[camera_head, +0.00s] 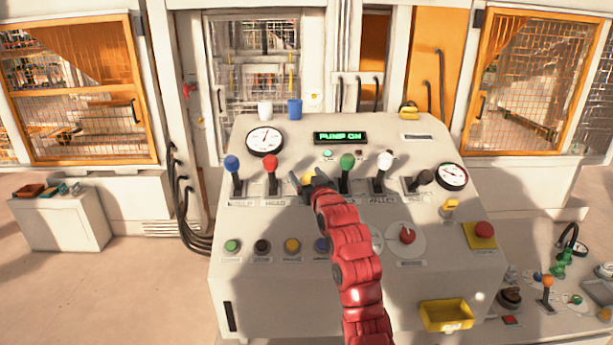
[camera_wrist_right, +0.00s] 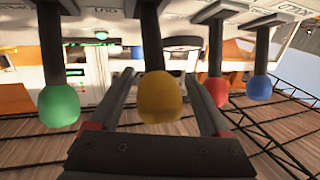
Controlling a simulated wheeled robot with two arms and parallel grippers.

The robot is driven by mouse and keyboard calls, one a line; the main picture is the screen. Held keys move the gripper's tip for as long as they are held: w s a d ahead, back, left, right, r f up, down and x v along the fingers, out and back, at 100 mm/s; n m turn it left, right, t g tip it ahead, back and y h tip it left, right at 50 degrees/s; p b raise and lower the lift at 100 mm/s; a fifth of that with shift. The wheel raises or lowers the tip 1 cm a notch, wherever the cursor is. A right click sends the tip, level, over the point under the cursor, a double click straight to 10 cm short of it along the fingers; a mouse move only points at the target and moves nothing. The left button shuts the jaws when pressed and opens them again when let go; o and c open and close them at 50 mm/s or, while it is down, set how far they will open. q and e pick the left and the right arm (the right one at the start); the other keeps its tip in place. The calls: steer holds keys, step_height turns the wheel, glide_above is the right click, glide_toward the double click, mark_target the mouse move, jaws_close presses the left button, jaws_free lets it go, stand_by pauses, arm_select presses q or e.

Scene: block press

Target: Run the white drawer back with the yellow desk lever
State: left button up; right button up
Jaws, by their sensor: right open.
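The yellow lever's knob (camera_head: 309,175) shows on the sloped desk between the red and green levers, partly covered by my right gripper (camera_head: 308,183). In the right wrist view, the yellow knob (camera_wrist_right: 160,97) lies between the two fingers of my right gripper (camera_wrist_right: 158,78). The fingers are open, with a gap on each side of the knob. The lever's dark shaft (camera_wrist_right: 152,35) runs up past the fingertips. I cannot make out the white drawer for sure in either view. My left gripper is not in view.
The red lever (camera_head: 270,162) and green lever (camera_head: 346,163) stand close on either side. A blue lever (camera_head: 232,166) and white lever (camera_head: 384,163) are further out. The display (camera_head: 340,137) reads "PUMP ON". A mesh gate (camera_head: 255,60) stands behind the desk.

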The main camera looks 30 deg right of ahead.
steer(key=shift+c, duration=0.2)
jaws_close()
steer(key=shift+r, duration=0.1)
steer(key=shift+w+d+r+m+g+b, duration=0.3)
steer(key=shift+w+d+r+g+b, duration=0.25)
steer(key=shift+b, duration=0.5)
steer(key=shift+w+d+r+g+y+b, duration=0.2)
steer(key=shift+w+g+y+b, duration=0.1)
steer(key=shift+w+g+b, duration=0.25)
steer(key=shift+w+d+r+g+y+b, duration=0.2)
steer(key=shift+w+g+y+b, duration=0.1)
steer(key=shift+w+g+b, duration=0.15)
steer(key=shift+w+d+m+g, duration=0.15)
steer(key=shift+w+m+g, duration=0.15)
steer(key=shift+g, duration=0.15)
